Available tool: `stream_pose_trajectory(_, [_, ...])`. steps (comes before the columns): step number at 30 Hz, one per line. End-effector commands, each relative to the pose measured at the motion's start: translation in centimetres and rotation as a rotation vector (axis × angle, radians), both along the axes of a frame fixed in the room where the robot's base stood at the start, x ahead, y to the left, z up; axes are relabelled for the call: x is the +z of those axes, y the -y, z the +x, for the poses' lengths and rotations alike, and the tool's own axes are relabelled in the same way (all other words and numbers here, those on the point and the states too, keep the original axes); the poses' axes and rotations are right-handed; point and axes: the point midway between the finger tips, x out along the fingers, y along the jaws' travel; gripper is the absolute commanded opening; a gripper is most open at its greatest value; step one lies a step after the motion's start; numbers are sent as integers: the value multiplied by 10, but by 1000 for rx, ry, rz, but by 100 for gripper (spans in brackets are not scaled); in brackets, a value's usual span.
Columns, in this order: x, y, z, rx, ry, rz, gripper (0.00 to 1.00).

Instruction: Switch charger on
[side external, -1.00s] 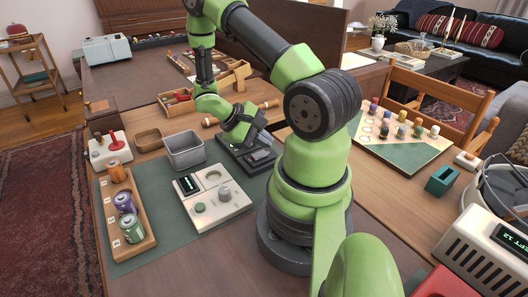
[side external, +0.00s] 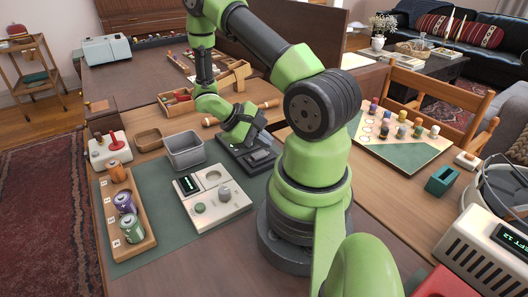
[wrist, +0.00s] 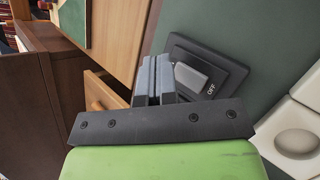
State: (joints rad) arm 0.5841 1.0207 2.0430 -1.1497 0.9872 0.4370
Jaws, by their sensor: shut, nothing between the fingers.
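A dark charger unit (side external: 238,159) lies on the green mat, right of the grey bin. In the wrist view its dark plate (wrist: 213,49) carries a grey rocker switch (wrist: 188,78) with the word OFF beside it. My gripper (side external: 262,145) is over this unit in the side view. In the wrist view my gripper (wrist: 156,62) is shut and empty, its two fingers together just left of the switch. I cannot tell whether a fingertip touches the switch. The gripper hides part of the unit in the side view.
A cream panel (side external: 208,222) with a display and knobs is in front of the charger. A grey bin (side external: 185,152) and a wooden tray (side external: 140,243) holding batteries stand to the left. A wooden block holder (side external: 238,78) and red-and-wood box are behind. Bare mat lies around the panel.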

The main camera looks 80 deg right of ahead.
Motion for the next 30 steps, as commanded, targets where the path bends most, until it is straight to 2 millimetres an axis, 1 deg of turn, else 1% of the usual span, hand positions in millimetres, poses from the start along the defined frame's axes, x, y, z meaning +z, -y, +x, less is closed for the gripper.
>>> stream_pose_trajectory(8, [-1,0,0,0,0,0,0])
stream_pose_trajectory(16, [-8,0,0,1,-1,1,0])
stream_pose_trajectory(30, [-10,0,0,1,0,1,0])
